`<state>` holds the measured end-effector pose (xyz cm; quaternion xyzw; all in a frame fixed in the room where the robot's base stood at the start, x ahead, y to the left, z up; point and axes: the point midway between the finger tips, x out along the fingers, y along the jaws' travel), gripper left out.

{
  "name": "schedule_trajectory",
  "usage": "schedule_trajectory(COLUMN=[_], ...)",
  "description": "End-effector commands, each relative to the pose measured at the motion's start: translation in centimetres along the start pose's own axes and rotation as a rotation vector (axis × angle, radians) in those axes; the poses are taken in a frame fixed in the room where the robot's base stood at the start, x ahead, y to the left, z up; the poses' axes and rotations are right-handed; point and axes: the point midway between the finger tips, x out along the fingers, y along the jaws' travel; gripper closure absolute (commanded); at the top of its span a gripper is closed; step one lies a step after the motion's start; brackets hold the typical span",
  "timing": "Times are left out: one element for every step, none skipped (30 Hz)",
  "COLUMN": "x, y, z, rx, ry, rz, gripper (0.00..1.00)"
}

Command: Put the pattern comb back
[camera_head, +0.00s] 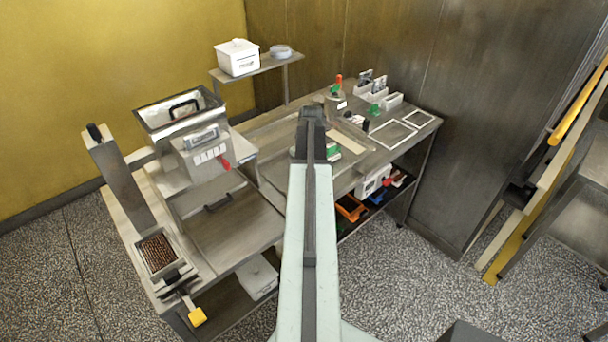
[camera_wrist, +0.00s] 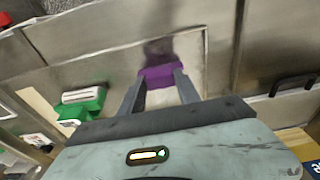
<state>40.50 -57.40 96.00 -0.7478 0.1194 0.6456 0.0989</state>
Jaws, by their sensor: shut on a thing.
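My gripper (camera_wrist: 161,77) is shut on a purple piece (camera_wrist: 160,73), seen between its two fingertips in the wrist view. I take this to be the pattern comb, but its teeth cannot be made out. A dark blurred patch shows just beyond it on a pale panel with a light edge. In the head view, my arm reaches out over the steel bench (camera_head: 280,130), and my gripper's fingertips and what they hold are hidden behind it. White slotted holders (camera_head: 378,92) with upright plates stand at the back right of the bench.
A green and white block (camera_wrist: 82,103) lies left of my gripper in the wrist view. Two white-outlined rectangles (camera_head: 393,134) mark the bench's right side. A steel machine (camera_head: 200,150) with a red lever stands at left. A lower shelf holds an orange bin (camera_head: 351,208).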

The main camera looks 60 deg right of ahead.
Motion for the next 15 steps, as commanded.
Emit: schedule_trajectory(x=[-0.18,-0.19,-0.17,-0.09,0.04,0.21,0.31,0.14,0.09,0.09,0.09,0.09,0.08,0.08,0.08], y=[0.02,0.04,0.08,0.11,0.13,0.16,0.18,0.2,0.23,0.24,0.25,0.26,0.27,0.28,0.29], z=[0.0,0.02,0.05,0.08,0.12,0.17,0.2,0.19,0.2,0.21,0.21,0.22,0.23,0.24,0.25], rx=[0.0,0.001,0.002,0.002,0.003,0.003,0.004,0.004,0.004,0.004,0.005,0.005,0.005,0.005,0.005], ry=[0.0,0.0,0.0,0.0,0.0,0.0,0.0,0.0,0.0,0.0,0.0,0.0,0.0,0.0,0.0], rz=[0.0,0.0,0.0,0.0,0.0,0.0,0.0,0.0,0.0,0.001,0.001,0.001,0.001,0.001,0.001], gripper=[0.96,0.96,0.96,0.96,0.96,0.96,0.96,0.52,0.41,0.39,0.39,0.39,0.39,0.39,0.39])
